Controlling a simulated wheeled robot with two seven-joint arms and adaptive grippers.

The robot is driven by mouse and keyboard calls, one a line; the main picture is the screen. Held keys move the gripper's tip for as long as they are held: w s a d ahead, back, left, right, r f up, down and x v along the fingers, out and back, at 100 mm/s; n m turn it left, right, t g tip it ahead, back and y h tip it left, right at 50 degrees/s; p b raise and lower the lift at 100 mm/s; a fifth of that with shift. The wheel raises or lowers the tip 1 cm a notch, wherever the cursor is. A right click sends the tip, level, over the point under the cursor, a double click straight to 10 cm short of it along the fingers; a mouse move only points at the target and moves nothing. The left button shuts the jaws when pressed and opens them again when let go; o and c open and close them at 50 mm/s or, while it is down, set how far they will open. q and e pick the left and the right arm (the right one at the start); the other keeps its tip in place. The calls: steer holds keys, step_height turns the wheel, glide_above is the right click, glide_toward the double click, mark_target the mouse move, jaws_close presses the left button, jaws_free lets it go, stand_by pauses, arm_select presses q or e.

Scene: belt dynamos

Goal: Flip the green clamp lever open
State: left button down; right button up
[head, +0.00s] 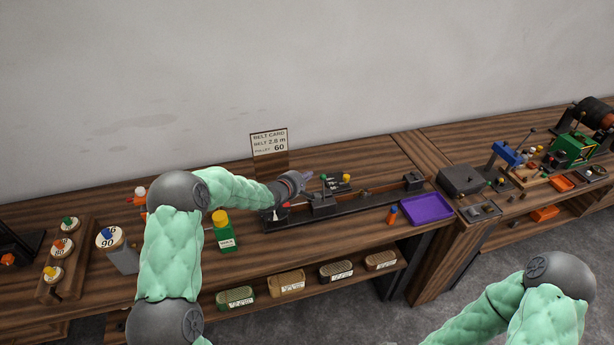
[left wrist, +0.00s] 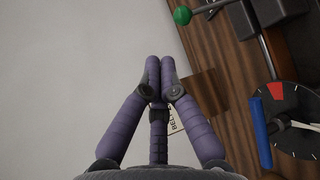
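A green ball knob (head: 323,177), taken as the end of the green clamp lever, shows on the black bench fixture (head: 322,208) in the head view. It also shows at the top of the left wrist view (left wrist: 182,15), on a thin metal rod. My left gripper (head: 307,176) is just left of the knob in the head view and looks apart from it. In the left wrist view its purple fingers (left wrist: 160,68) are drawn together at the tips with nothing between them. My right arm shows at the lower right, but its gripper is out of frame.
A belt card (head: 269,142) stands behind the fixture. A round dial (left wrist: 297,108) and blue handle (left wrist: 260,132) are close by in the wrist view. A green, yellow-capped bottle (head: 226,232), an orange-capped item (head: 392,215) and a purple tray (head: 426,209) stand in front.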

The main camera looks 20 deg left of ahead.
arm_select(q)
steer(key=v, duration=0.7)
steer(key=shift+r, duration=0.5)
arm_select(e)
steer(key=shift+w+d+f, duration=0.1)
steer(key=shift+w+d, duration=0.1)
steer(key=shift+d, duration=0.05)
arm_select(q)
steer(key=shift+s, duration=0.1)
